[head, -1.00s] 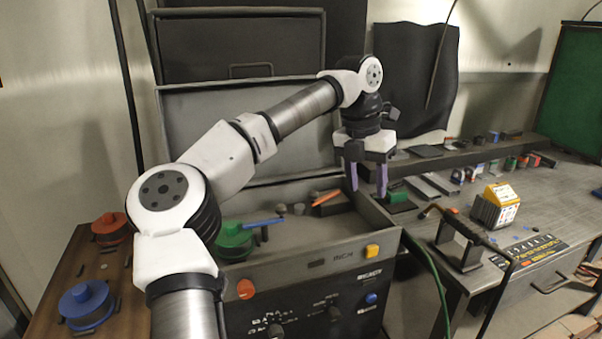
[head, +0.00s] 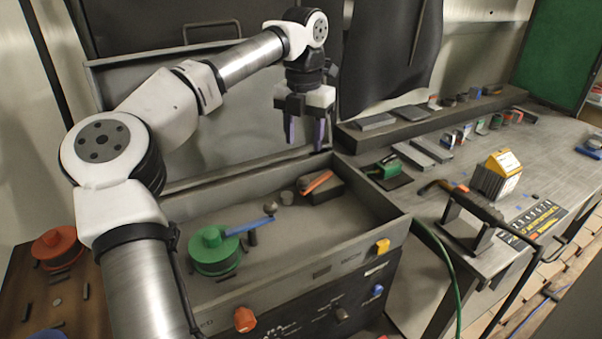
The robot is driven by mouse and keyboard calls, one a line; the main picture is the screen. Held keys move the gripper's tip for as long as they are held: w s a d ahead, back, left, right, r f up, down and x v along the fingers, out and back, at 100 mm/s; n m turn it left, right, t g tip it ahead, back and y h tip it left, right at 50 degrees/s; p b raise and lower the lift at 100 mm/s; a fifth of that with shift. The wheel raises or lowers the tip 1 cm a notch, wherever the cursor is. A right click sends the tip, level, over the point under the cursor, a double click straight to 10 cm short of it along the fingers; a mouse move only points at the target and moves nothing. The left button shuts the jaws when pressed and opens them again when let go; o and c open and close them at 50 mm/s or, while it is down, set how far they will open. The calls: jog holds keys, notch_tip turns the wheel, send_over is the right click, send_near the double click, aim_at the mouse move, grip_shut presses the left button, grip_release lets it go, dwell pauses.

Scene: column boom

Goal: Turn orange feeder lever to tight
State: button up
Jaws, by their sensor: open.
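The orange feeder lever (head: 317,181) lies on a dark block inside the open grey machine compartment, toward its back right. It runs slantwise, its right end farther back. My gripper (head: 306,140) hangs above the back edge of the compartment, pointing down. Its two purple fingers are apart with nothing between them. The fingers are above the lever and do not appear to touch it. I see no mark for tight in this view.
A green spool (head: 214,249) with a blue lever (head: 250,226) fills the compartment's left part. Small grey knobs stand near the orange lever. The compartment's front wall carries a yellow button (head: 383,246). A workbench (head: 480,150) with a yellow-topped block (head: 499,175) is at right.

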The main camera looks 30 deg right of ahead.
aim_at(303, 179)
notch_tip(303, 179, down, 11)
jog(key=shift+w+r+p, duration=0.1)
jog(key=shift+p, duration=0.8)
grip_shut()
